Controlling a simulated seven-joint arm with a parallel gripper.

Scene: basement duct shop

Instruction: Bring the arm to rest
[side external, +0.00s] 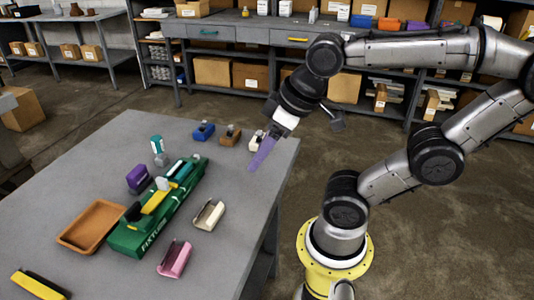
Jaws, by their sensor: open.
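My arm reaches in from the right, and my gripper (276,131) hangs over the far right corner of the grey table (110,165). It is open, and I see nothing clearly held in it. A lavender strip (262,153) shows just below it; I cannot tell whether it is part of the gripper or a separate thing. A small white item (257,141) stands close to the left of the gripper. The fingertips are too small to make out clearly.
A green lettered box (125,240) carries several coloured items. An orange-brown tray (75,243) lies left of it. Blue (204,131), brown (230,135), cream (208,214) and pink (174,258) pieces stand around it. A shelved workbench (240,33) runs behind; open floor lies between.

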